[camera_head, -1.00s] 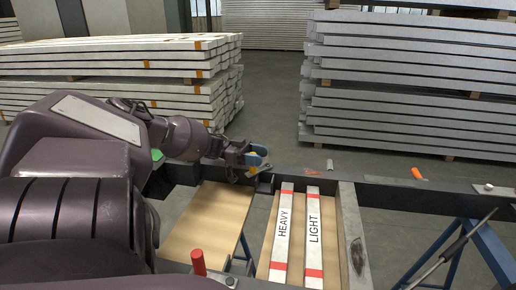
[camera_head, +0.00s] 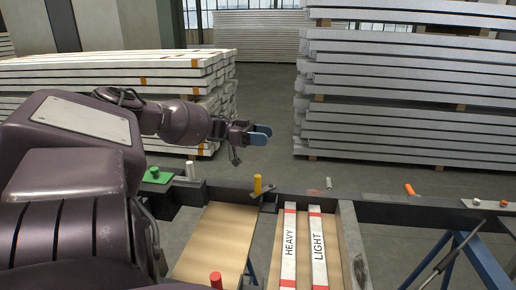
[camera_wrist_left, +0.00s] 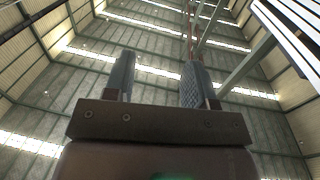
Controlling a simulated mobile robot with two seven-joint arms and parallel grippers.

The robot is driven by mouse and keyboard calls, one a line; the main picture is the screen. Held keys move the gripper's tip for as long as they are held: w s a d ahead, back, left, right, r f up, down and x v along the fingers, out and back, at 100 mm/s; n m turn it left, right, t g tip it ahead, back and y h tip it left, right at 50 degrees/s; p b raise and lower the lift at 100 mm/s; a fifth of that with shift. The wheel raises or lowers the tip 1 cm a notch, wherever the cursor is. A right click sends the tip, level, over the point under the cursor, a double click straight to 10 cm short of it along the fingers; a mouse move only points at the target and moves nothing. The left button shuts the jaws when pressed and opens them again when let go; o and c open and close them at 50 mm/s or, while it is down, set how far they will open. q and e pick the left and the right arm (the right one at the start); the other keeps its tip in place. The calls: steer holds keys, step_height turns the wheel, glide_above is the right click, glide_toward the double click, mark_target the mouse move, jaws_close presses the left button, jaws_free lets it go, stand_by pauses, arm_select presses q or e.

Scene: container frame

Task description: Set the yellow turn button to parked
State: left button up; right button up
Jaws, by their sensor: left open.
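The yellow turn button (camera_head: 257,184) stands upright on the dark frame beam, with a dark flat bar at its foot. My left gripper (camera_head: 262,134) is above and beyond it, clear of it, with its blue fingers pointing right. The left wrist view shows its two fingers (camera_wrist_left: 155,85) apart with nothing between them, against the hall's walls and roof. The button is not in the wrist view. My right gripper is not in view.
A green button (camera_head: 155,174), a white peg (camera_head: 190,170), a red peg (camera_head: 216,280) and an orange peg (camera_head: 409,189) sit around the frame. Bars marked HEAVY (camera_head: 289,265) and LIGHT (camera_head: 318,262) lie on a board. Stacked beams (camera_head: 400,130) stand behind.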

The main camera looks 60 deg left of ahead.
arm_select(q)
steer(key=shift+r+p, duration=0.5)
steer(key=shift+r, duration=1.9)
